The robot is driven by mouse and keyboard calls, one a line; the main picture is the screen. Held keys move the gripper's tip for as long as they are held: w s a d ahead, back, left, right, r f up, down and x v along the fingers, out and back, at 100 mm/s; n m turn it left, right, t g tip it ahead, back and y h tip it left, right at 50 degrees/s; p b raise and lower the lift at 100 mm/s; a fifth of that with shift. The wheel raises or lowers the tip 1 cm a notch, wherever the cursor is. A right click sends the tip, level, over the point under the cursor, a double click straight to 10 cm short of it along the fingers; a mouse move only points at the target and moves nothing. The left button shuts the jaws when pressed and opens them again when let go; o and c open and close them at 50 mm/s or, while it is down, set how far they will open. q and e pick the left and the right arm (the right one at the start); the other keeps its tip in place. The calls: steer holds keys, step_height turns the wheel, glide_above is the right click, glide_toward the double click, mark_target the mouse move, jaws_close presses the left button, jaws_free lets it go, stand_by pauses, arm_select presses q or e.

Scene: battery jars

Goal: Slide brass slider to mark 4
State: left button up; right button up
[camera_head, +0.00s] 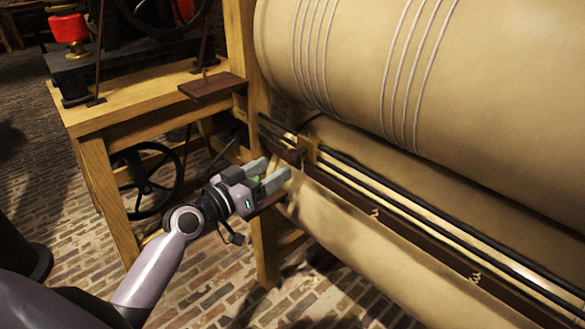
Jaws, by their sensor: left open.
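The brass slider (308,150) sits near the left end of a pair of dark rods that run down to the right below the big drum. A dark scale bar (420,240) runs along the rods, with small pale marks on it. One mark (375,213) is around its middle and another mark (475,277) is farther right; I cannot read them surely. My left gripper (275,171) is open and empty, just left of and below the slider, apart from it in the picture. My right gripper is not in view.
A large tan drum (480,90) wound with pale cords fills the upper right, with another tan roll (340,235) below the rods. A wooden post (262,235) stands beside my gripper. A wooden bench (130,95) with a black machine and red part is at left. The floor is brick.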

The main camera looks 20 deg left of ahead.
mark_target(289, 159)
arm_select(q)
steer(key=shift+w+d+r, duration=0.15)
steer(key=shift+w+r, duration=0.05)
steer(key=shift+w, duration=0.45)
steer(key=shift+x, duration=2.95)
steer(key=shift+f, duration=0.1)
steer(key=shift+d, duration=0.1)
jaws_close()
